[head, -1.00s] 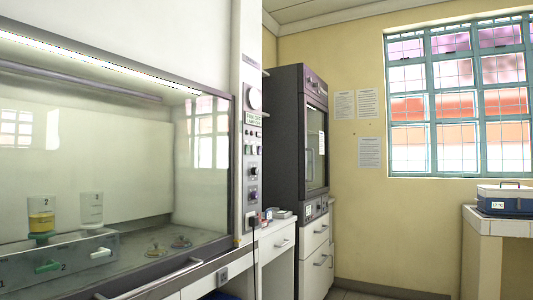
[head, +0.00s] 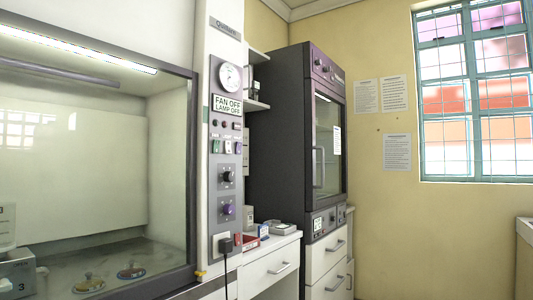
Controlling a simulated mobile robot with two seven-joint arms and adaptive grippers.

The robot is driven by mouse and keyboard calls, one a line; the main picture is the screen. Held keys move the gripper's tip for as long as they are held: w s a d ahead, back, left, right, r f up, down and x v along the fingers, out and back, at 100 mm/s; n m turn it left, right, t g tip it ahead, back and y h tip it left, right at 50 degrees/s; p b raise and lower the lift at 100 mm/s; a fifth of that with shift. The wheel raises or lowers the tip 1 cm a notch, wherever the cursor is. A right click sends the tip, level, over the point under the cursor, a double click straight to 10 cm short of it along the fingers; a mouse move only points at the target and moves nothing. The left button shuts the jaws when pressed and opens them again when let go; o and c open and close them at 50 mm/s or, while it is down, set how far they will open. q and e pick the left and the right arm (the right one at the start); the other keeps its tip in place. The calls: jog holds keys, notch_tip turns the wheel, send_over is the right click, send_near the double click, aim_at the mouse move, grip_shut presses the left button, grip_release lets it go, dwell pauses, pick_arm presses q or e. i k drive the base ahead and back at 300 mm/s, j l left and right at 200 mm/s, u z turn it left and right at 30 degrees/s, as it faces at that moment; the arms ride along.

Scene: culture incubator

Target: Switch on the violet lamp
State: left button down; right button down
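A control panel (head: 227,185) stands on the white column right of the glass-fronted cabinet. It carries a round gauge (head: 230,77), a sign (head: 227,104) reading "FAN OFF LAMP OFF", and small coloured buttons with switches below them. Under these are a dark knob (head: 227,176) and a violet knob (head: 227,209). A black plug (head: 226,245) with a cord sits at the panel's foot. The violet lamp itself cannot be made out for certain; an unlit dark tube (head: 60,70) runs under the hood's top. Neither of my grippers is in view.
The glass-fronted cabinet (head: 193,150) fills the left, with two small dishes inside. A dark incubator (head: 275,140) stands on white drawers to the right. A low white counter (head: 262,256) with small boxes lies between. The floor is hidden.

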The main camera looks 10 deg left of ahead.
aim_at(238, 145)
jog(key=i+l, duration=0.2)
jog(key=i, duration=0.2)
jog(key=i+l, duration=0.2)
jog(key=i, duration=0.15)
jog(key=i+l, duration=0.2)
jog(key=i, duration=0.2)
